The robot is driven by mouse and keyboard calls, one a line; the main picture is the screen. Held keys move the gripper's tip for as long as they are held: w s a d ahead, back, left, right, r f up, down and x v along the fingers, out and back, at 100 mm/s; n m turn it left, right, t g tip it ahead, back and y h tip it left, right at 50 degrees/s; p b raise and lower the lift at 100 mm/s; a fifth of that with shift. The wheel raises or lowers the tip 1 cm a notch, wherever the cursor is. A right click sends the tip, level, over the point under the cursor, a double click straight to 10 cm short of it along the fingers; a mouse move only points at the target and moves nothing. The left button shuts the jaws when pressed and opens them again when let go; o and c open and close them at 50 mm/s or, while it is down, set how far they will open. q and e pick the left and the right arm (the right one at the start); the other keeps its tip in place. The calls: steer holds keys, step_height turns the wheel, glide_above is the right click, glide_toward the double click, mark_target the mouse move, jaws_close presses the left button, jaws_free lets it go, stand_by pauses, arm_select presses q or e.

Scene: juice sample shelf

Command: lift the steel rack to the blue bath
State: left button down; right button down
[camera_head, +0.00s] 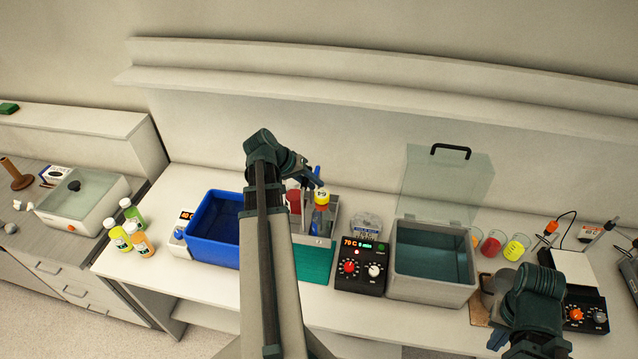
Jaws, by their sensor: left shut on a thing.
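A controller reading 70 C (361,268) and a grey bath (432,291) with its clear lid raised (447,182) stand right of the rack. Juice bottles (139,240) stand left of the blue bath. Coloured beakers (493,243) stand at the right. A shelf (380,81) runs along the wall.

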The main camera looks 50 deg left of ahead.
arm_select(q)
steer(key=shift+s+a, duration=0.15)
steer(key=shift+a, duration=0.15)
steer(key=s+a, duration=0.7)
steer(key=a, duration=0.4)
steer(key=shift+s+a, duration=0.15)
steer(key=shift+s, duration=0.25)
stand_by(0.8)
stand_by(0.3)
